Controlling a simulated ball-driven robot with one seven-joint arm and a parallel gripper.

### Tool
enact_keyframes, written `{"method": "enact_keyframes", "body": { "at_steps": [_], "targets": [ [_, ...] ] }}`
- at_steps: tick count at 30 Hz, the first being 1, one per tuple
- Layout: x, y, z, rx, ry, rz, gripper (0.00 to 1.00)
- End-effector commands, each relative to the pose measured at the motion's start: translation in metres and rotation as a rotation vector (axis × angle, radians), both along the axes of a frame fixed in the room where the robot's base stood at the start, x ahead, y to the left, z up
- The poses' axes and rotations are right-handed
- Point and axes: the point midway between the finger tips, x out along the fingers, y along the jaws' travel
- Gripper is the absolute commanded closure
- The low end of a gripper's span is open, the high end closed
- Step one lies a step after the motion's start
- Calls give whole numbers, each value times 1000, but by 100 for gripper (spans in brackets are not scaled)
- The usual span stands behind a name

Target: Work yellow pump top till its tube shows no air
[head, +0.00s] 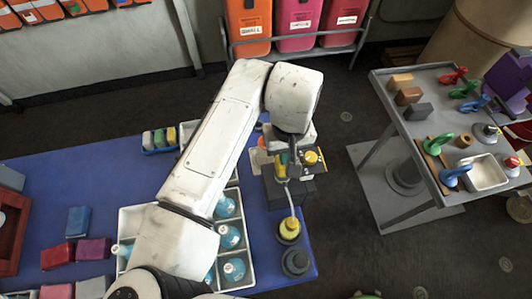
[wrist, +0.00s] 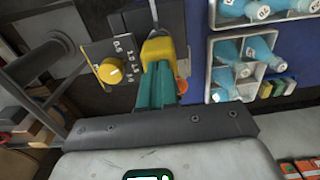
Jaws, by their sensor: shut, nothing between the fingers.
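My gripper (wrist: 160,66) is shut and empty, its teal fingers side by side and pointing at the yellow pump top (wrist: 157,46). The fingertips are at or against the pump top; I cannot tell whether they touch. In the head view the pump top (head: 281,170) shows small beside my arm, on a dark block (head: 298,190). A thin pale tube (head: 291,204) runs from there to a yellow bottle (head: 289,229). Part of the tube (wrist: 154,12) also shows in the wrist view. It is too small to tell whether it holds air.
A yellow dial (wrist: 110,70) on a marked plate sits beside the pump top. A white divided tray (head: 131,220) of blue bottles stands left of the block on the blue table (head: 95,170). A grey bottle (head: 295,262) stands in front. A grey cart (head: 425,125) is at right.

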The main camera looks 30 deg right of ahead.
Motion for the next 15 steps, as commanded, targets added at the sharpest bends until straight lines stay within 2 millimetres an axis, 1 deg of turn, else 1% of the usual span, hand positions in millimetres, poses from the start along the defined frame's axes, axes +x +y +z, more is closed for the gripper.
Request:
{"method": "enact_keyframes", "body": {
  "at_steps": [6, 15],
  "targets": [
    [0, 0, -8, 1, 1, 1, 100],
    [0, 1, -5, 1, 1, 1, 100]
  ]
}}
